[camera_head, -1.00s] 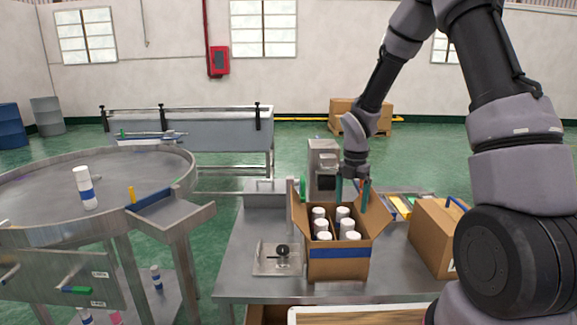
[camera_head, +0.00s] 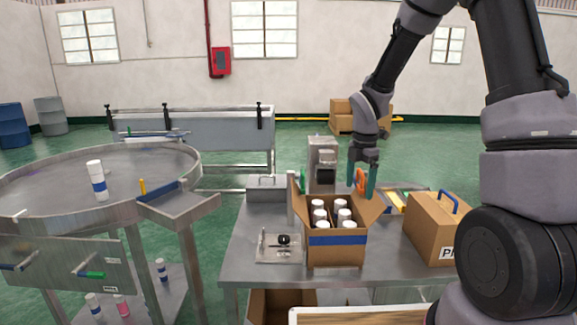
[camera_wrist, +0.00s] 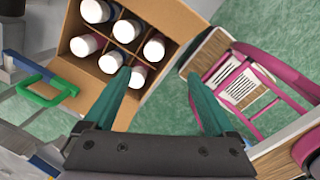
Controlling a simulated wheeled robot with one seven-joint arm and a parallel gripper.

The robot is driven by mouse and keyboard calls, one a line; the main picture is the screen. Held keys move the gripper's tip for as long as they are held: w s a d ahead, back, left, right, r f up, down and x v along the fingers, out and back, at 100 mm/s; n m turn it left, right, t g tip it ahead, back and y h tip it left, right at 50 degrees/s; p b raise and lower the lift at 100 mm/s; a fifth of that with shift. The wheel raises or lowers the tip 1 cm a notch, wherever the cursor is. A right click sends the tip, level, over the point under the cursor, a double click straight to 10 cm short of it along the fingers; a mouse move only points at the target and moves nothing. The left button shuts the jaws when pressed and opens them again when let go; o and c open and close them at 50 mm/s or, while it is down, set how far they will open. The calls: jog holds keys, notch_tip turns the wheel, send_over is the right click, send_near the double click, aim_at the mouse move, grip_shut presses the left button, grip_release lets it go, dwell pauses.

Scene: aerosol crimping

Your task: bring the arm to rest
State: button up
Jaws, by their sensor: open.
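My gripper (camera_head: 364,187) is above the right side of the open cardboard box, pointing down, its teal fingers apart. In the wrist view its two fingers (camera_wrist: 163,88) are spread with nothing between them. The open box (camera_head: 337,256) stands on the steel table and holds several white-capped cans (camera_head: 319,215). The cans also show from above in the wrist view (camera_wrist: 127,31). The gripper is clear of the cans.
A closed box (camera_head: 431,232) with a blue handle stands right of the open one. A small metal fixture (camera_head: 279,255) sits to the left. A round steel table (camera_head: 60,185) bears one white can (camera_head: 98,180). A grey machine (camera_head: 323,160) stands behind the open box.

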jog(key=s+d+r+m+t+y, duration=0.1)
jog(key=s+d+r+m+t, duration=0.1)
jog(key=s+r+m, duration=0.8)
jog(key=s+d+r+m+t+y, duration=0.1)
jog(key=s+r+m+t, duration=0.3)
jog(key=s+r+m, duration=0.7)
notch_tip(320, 180, up, 4)
jog(key=d+m, duration=0.1)
jog(key=m, duration=0.5)
jog(key=shift+d+m, duration=0.2)
jog(key=shift+m, duration=0.2)
jog(key=shift+s, duration=0.15)
